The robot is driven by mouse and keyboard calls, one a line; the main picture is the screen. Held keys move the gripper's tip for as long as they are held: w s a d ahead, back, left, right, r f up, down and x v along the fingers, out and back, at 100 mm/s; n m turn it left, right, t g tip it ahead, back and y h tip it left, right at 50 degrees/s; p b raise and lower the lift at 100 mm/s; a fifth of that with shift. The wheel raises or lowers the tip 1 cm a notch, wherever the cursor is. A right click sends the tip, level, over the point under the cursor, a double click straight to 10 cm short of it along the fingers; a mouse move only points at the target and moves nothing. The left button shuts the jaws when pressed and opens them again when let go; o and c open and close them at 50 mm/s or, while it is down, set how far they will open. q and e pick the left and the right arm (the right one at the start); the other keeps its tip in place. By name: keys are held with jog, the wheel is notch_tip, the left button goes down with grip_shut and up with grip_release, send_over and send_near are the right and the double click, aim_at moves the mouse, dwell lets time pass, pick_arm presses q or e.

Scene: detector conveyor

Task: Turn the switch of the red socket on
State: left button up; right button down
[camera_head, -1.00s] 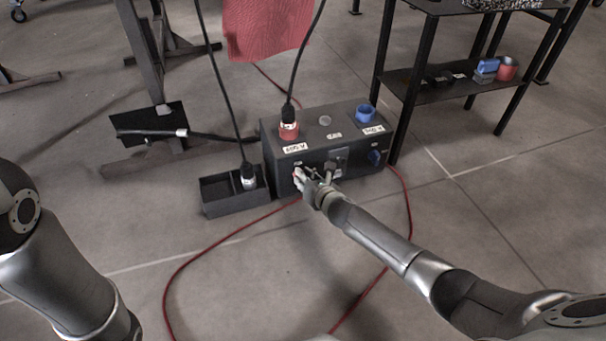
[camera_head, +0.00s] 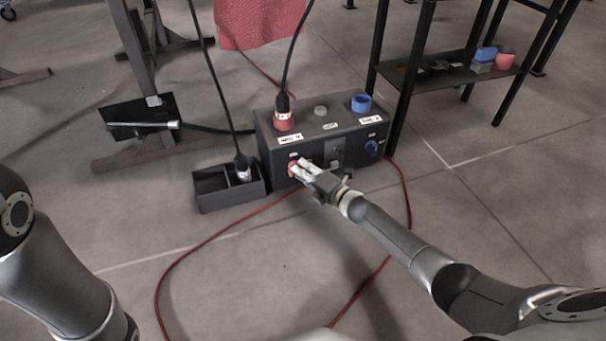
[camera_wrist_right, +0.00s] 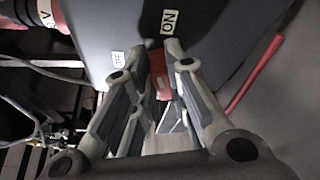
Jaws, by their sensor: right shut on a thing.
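The dark socket box (camera_head: 343,113) stands on the floor with a red socket (camera_head: 284,121) on its top left, a black plug and cable in it. Below, on the front face, is the red switch (camera_head: 293,169), partly hidden by my right gripper (camera_head: 299,169). In the right wrist view, my right gripper (camera_wrist_right: 157,48) is shut on the red switch (camera_wrist_right: 160,66), its fingers on either side.
A blue socket (camera_head: 361,103) and a blue switch (camera_head: 372,148) are at the box's right. A small black open bin (camera_head: 207,185) with a plug stands to its left. A black shelf (camera_head: 455,78) stands right. A red cable (camera_head: 232,232) loops over the floor.

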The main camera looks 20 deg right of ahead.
jog(key=shift+w+f+m+t+y+b, duration=0.15)
jog(key=shift+m+t+y+b, duration=0.15)
jog(key=shift+m+b, duration=0.4)
jog(key=shift+s+f+m+t+y+b, duration=0.1)
jog(key=shift+f+m+t+y+b, duration=0.25)
jog(key=shift+m, duration=0.55)
jog(key=shift+r, duration=0.25)
jog(key=shift+w, duration=0.1)
jog(key=c, duration=1.6)
grip_release()
jog(key=shift+o, duration=0.8)
jog(key=shift+a, duration=0.15)
jog(key=v, duration=1.2)
